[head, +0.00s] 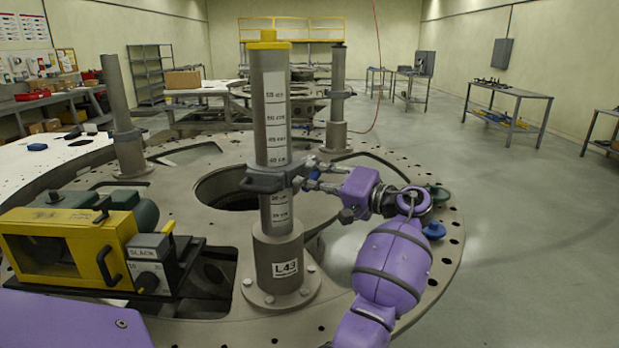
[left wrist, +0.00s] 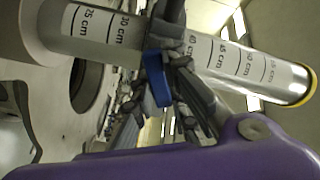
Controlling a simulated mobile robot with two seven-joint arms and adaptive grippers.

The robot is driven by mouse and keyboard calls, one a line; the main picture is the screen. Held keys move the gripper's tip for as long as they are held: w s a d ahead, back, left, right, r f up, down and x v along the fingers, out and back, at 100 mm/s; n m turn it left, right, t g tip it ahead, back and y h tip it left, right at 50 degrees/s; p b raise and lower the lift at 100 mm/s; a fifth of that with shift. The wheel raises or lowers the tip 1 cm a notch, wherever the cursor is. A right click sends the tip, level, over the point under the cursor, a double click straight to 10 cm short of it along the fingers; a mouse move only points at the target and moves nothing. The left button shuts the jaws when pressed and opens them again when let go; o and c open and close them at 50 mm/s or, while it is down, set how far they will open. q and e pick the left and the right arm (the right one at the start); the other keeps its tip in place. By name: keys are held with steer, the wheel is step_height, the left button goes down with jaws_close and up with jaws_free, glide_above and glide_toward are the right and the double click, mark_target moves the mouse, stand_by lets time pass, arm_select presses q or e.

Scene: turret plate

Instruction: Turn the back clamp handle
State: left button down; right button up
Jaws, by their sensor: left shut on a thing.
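An upright grey post (head: 275,100) with a yellow cap and a cm scale stands in a base labelled L43. A dark clamp (head: 268,181) goes around the post at mid-height. My left gripper (head: 308,178) is at the clamp's right side, shut on its handle. The fingers mostly hide the handle in the head view. In the left wrist view the post (left wrist: 235,65) runs across the picture, with the clamp (left wrist: 166,28) around it. A blue part (left wrist: 157,78) shows by the gripper fingers (left wrist: 185,95). My right gripper is not in view.
The post stands on a round turret plate (head: 345,240) with holes and openings. A yellow winch-like box (head: 65,245) marked SLACK is at the left. Two more posts stand at the back left (head: 120,110) and back right (head: 337,100).

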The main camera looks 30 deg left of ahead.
arm_select(q)
steer(key=m, duration=0.3)
steer(key=shift+w, duration=0.1)
steer(key=shift+m, duration=1.3)
steer(key=c, duration=1.7)
jaws_free()
steer(key=shift+f, duration=0.1)
steer(key=shift+d, duration=0.1)
steer(key=d, duration=1.2)
steer(key=shift+s, duration=0.25)
